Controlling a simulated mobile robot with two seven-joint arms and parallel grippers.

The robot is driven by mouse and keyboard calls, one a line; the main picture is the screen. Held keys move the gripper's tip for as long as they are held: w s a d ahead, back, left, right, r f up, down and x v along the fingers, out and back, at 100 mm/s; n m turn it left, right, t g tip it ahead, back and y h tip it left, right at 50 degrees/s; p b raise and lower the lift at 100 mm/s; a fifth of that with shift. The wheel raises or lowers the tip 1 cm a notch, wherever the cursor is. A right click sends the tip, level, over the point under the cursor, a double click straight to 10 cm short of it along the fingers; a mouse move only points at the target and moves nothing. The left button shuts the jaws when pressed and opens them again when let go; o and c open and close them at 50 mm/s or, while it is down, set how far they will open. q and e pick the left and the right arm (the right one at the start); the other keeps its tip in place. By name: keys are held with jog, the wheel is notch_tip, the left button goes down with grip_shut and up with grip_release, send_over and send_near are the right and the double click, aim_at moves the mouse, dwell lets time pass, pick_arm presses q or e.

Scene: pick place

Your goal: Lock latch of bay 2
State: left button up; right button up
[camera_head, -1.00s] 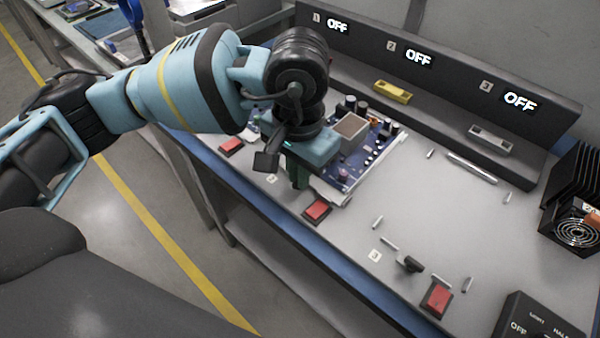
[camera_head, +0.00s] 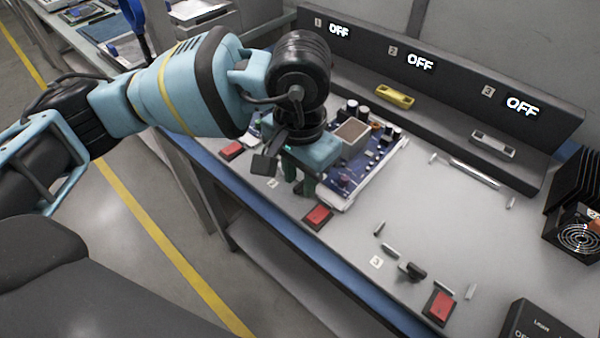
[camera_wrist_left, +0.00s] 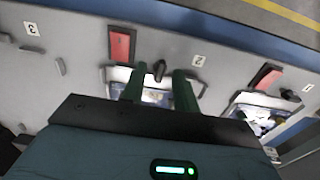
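The bay 2 latch, a small black knob (camera_wrist_left: 159,70), stands beside the red button (camera_wrist_left: 122,46) and the label 2 (camera_wrist_left: 198,60) in the left wrist view. My left gripper (camera_wrist_left: 158,82) has its two green fingers apart, with the knob showing in the gap between their tips; contact cannot be told. The bay 2 display (camera_head: 420,63) reads OFF. My right gripper is not in view.
The bay 3 latch (camera_head: 411,270) stands near its red button (camera_head: 439,306). A yellow handle (camera_head: 395,96) and a grey handle (camera_head: 493,143) sit on the back ledge. A black fan unit (camera_head: 578,236) is at the right. Bay 3's surface is mostly clear.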

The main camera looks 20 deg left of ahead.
aim_at(300, 184)
pick_arm(q)
jog(key=shift+r, duration=3.95)
